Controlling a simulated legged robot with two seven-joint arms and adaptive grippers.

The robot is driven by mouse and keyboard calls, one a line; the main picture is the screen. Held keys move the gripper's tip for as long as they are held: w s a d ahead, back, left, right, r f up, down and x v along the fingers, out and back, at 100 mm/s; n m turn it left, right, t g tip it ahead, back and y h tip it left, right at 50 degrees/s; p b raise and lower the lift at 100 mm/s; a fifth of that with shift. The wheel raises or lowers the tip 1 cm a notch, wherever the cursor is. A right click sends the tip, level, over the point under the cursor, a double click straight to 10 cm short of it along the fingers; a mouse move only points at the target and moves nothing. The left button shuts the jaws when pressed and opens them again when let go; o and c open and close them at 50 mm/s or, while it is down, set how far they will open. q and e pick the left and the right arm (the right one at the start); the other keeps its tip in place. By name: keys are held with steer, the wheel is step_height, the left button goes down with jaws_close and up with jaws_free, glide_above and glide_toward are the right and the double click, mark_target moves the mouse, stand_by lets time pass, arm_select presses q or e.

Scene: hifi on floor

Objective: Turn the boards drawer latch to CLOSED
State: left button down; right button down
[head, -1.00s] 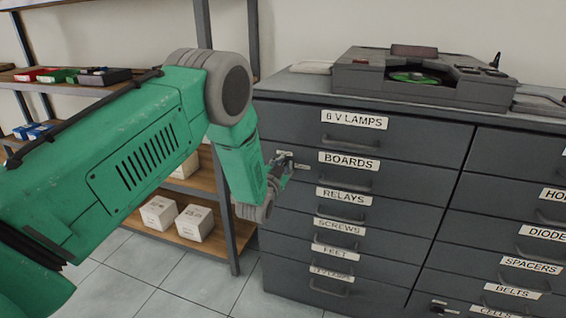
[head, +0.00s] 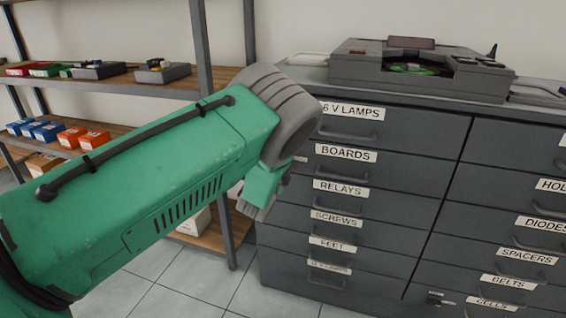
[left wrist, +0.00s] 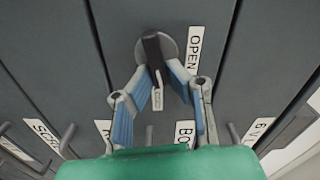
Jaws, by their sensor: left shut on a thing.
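The boards drawer latch (left wrist: 152,45) is a round grey boss with a dark lever in the left wrist view. The lever points down the picture, towards a small tag (left wrist: 157,100) whose text is too small to read. An OPEN label (left wrist: 195,48) lies right of the boss. My left gripper (left wrist: 158,73) is shut on the lever, its blue-padded fingers on either side. The boards drawer (head: 383,172) is flush with the cabinet front in the head view. There, my green arm hides the latch and most of the gripper. My right gripper is not in view.
Drawer handles such as the boards one (head: 343,174) stick out from the grey cabinet. A dark turntable-like device (head: 415,72) sits on top. A shelf rack (head: 203,60) with boxes stands at the left, close behind my arm.

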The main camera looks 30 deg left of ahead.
arm_select(q)
steer(key=shift+d+f+m+b, duration=0.2)
steer(key=shift+m, duration=0.4)
steer(key=shift+d+f+m+b, duration=0.15)
steer(key=shift+f+m+b, duration=0.05)
steer(key=shift+m, duration=0.4)
steer(key=c, duration=1.6)
jaws_free()
steer(key=shift+f, duration=0.1)
steer(key=shift+w, duration=0.1)
steer(key=shift+r, duration=0.2)
steer(key=v, duration=1.2)
steer(key=shift+f, duration=0.15)
